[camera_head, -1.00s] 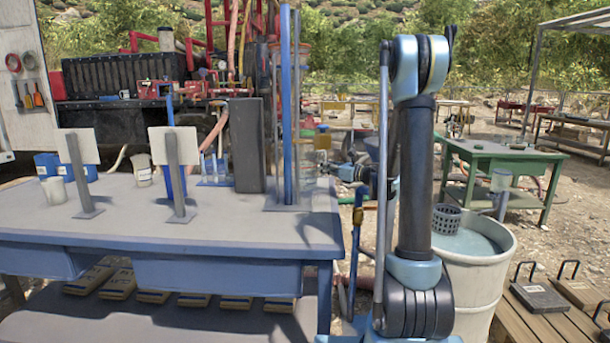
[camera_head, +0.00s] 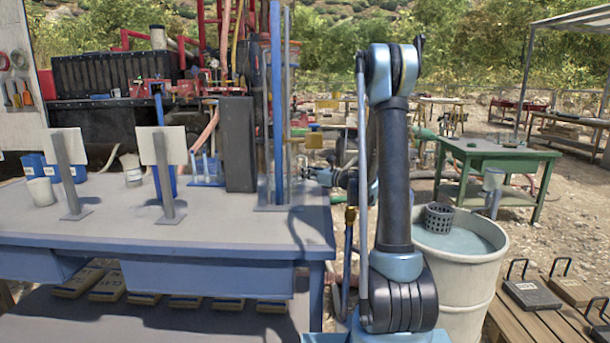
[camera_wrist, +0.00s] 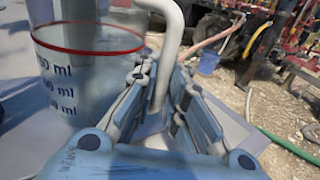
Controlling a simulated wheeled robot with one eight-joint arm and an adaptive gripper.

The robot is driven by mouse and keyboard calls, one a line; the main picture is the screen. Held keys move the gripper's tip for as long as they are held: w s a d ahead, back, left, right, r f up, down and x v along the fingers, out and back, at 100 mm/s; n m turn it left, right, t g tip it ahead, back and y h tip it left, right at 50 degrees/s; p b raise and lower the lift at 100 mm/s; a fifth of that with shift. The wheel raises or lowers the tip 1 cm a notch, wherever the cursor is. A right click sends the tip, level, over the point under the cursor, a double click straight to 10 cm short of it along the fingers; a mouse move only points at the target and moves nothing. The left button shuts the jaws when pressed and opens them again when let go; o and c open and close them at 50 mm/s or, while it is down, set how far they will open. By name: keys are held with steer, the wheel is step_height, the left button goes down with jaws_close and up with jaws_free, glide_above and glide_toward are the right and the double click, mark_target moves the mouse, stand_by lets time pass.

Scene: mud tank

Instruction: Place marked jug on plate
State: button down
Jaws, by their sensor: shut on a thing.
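The marked jug (camera_wrist: 85,85) fills the upper left of the wrist view. It is clear, with a red ring and dark "ml" markings, and its lower part is partly hidden by my finger. Its pale curved handle (camera_wrist: 172,35) runs down between my fingers. My gripper (camera_wrist: 163,78) is shut on this handle. In the head view my gripper (camera_head: 322,178) is small and mostly unclear beside the tall posts at the bench's right end. I cannot make out the jug there. No plate can be clearly told in either view.
The blue-grey bench (camera_head: 120,225) holds two panels on stands, cups, a dark upright block (camera_head: 237,145) and tall posts (camera_head: 277,110). A white drum (camera_head: 460,280) with a dark basket (camera_head: 438,217) stands at right. A green table (camera_head: 500,155) is behind. The bench front is clear.

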steer(key=c, duration=1.7)
jaws_free()
steer(key=shift+a, duration=0.1)
steer(key=v, duration=1.1)
steer(key=shift+s+d, duration=0.15)
steer(key=shift+d, duration=0.15)
steer(key=shift+s+d, duration=0.15)
